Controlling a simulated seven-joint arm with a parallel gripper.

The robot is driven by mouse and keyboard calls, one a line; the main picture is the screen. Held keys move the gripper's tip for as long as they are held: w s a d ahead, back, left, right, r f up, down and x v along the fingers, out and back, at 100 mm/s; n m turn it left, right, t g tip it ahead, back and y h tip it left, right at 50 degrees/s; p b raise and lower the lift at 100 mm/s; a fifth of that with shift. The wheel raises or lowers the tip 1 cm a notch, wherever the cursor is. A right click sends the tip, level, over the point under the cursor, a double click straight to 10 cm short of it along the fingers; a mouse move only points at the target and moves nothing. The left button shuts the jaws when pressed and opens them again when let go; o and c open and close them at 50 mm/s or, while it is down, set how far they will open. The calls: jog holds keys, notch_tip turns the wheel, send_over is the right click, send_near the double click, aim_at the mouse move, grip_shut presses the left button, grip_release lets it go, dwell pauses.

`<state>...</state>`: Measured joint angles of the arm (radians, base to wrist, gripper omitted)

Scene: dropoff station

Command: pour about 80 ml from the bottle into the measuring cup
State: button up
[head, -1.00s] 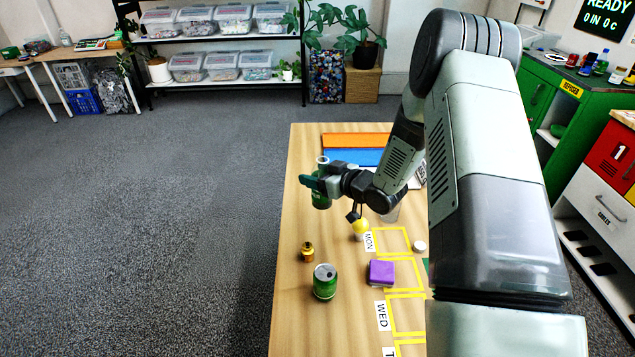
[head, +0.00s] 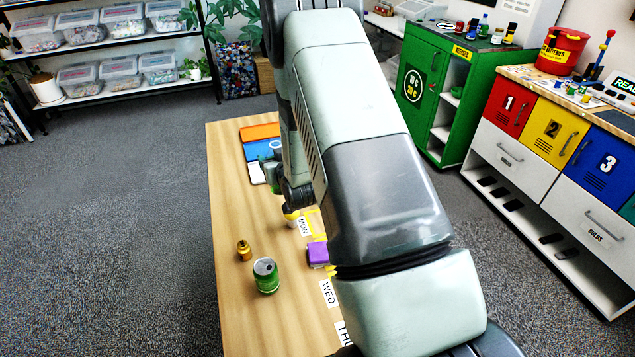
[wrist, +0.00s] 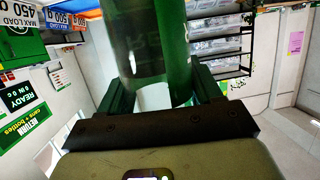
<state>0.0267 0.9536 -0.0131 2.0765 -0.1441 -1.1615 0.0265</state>
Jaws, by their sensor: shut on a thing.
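The green bottle (wrist: 176,40) fills the top middle of the wrist view, between the two dark green fingers of my gripper (wrist: 160,92). My gripper is shut on it. Part of the bottle looks clear and part solid green; its mouth and liquid level cannot be made out. In the head view only a small dark green bit shows beside my arm, at the blue item; I cannot tell whether it is finger or bottle. The measuring cup is not visible now, and my arm covers much of the table's right side.
Orange (head: 259,132) and blue (head: 262,149) flat items lie at the far end. The table's left strip is mostly clear.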

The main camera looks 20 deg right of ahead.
jog(key=shift+s+d+m+h, duration=0.25)
jog(key=shift+d+m+h, duration=0.35)
jog(key=shift+d+h, duration=0.3)
jog(key=shift+d, duration=0.1)
jog(key=shift+d+r+m, duration=0.1)
jog(key=shift+d+m, duration=0.05)
jog(key=shift+m, duration=0.15)
jog(key=shift+d+m+y, duration=0.15)
jog(key=shift+m+y, duration=0.25)
jog(key=shift+y, duration=0.1)
notch_tip(320, 180, down, 7)
jog(key=m+g+y, duration=0.2)
jog(key=m+y, duration=0.3)
jog(key=m, duration=0.3)
jog(key=shift+w+d+m+y, duration=0.2)
jog(key=shift+m+y, duration=0.1)
jog(key=shift+y, duration=0.1)
jog(key=shift+d+f+m+y, duration=0.2)
jog(key=shift+d+m+y, duration=0.1)
jog(key=shift+m, duration=0.1)
